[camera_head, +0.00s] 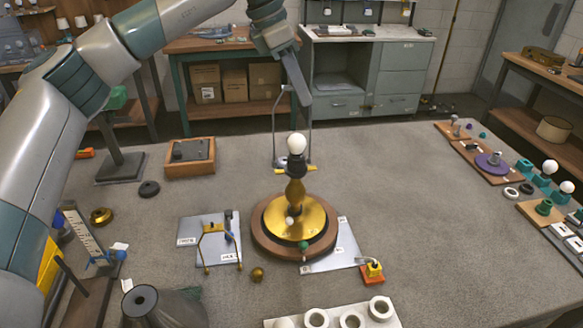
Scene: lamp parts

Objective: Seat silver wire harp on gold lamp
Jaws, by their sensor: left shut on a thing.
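The gold lamp (296,190) stands upright mid-table on a round gold and wood base (262,240). It carries a white bulb (297,143) on a dark socket. The silver wire harp (274,125) is upright, its two legs showing left and right of the bulb. Its lower ends are close to small yellow pieces (280,170) beside the socket; I cannot tell if they touch or are seated. My left gripper (301,96) comes from above and is shut on the harp's top, which its finger partly hides. My right gripper is not in view.
A grey plate with a gold wire piece (213,240) lies left of the lamp. A yellow-orange block (372,272) stands front right. A white holder with rings (352,318) is at the front edge. Boards with parts (488,162) line the right.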

